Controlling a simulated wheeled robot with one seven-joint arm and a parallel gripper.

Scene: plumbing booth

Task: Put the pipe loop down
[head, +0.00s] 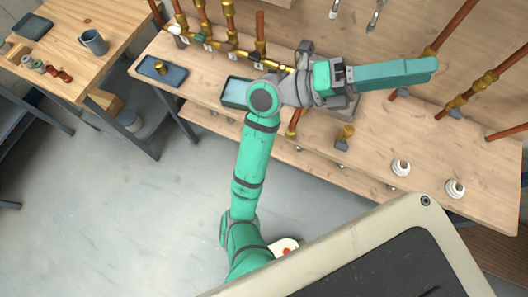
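My teal arm reaches over the wooden bench. My gripper (336,76) appears to be at the arm's grey and teal end; I cannot make out its fingers or whether they are open or shut. A short curved copper piece with a brass end (293,124) shows just below the arm, over the bench's front part. It may be part of the pipe loop, but the arm hides most of that area. I cannot tell whether it is held or rests on the bench. No whole loop shows.
The bench (375,135) holds a blue-grey tray (162,74), a second tray (237,92), a brass fitting (346,131) and two white coils (400,168) (455,188). Copper pipes (480,84) rise along the back. A side table (75,28) with a mug (94,42) stands left.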

